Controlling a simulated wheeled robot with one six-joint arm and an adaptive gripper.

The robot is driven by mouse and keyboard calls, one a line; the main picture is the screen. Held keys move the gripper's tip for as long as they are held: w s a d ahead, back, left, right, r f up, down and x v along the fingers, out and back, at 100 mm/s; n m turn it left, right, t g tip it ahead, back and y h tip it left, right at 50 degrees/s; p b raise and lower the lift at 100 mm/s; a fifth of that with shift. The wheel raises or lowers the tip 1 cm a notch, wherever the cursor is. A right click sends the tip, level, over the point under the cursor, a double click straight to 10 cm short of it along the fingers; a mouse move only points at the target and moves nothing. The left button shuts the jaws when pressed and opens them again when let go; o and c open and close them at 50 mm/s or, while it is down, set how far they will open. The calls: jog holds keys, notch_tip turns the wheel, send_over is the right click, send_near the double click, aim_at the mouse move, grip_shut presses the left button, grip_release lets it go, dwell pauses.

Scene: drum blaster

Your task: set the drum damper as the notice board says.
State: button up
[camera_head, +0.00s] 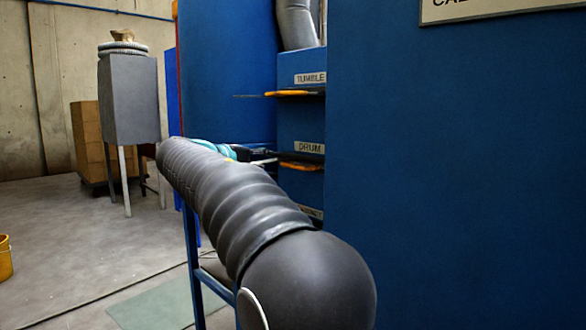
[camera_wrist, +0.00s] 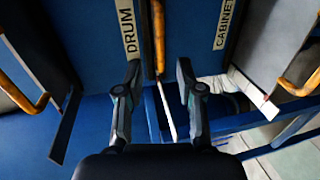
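The drum damper shows an orange handle (camera_head: 302,166) just under the DRUM label (camera_head: 310,147) in the head view. In the wrist view its handle (camera_wrist: 158,40) lies beside the DRUM label (camera_wrist: 128,30), with a thin pale edge running from it between my fingers. My gripper (camera_wrist: 159,68) is open, with one finger on each side of this handle; contact cannot be told. In the head view my gripper (camera_head: 268,156) is at the drum level, partly hidden by my arm. A sign (camera_head: 500,10), possibly the notice board, is cut off at the top right; only part of a word shows.
The tumble damper (camera_head: 292,93) sticks out above, under its TUMBLE label (camera_head: 310,78). In the wrist view, other orange handles (camera_wrist: 20,92) (camera_wrist: 300,86) flank my gripper, and a CABINET label (camera_wrist: 222,25) shows. A blue panel (camera_head: 450,180) fills the right; floor is open at left.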

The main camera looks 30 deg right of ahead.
aim_at(292, 166)
jog(key=x, duration=0.8)
jog(key=shift+d, duration=0.3)
grip_shut()
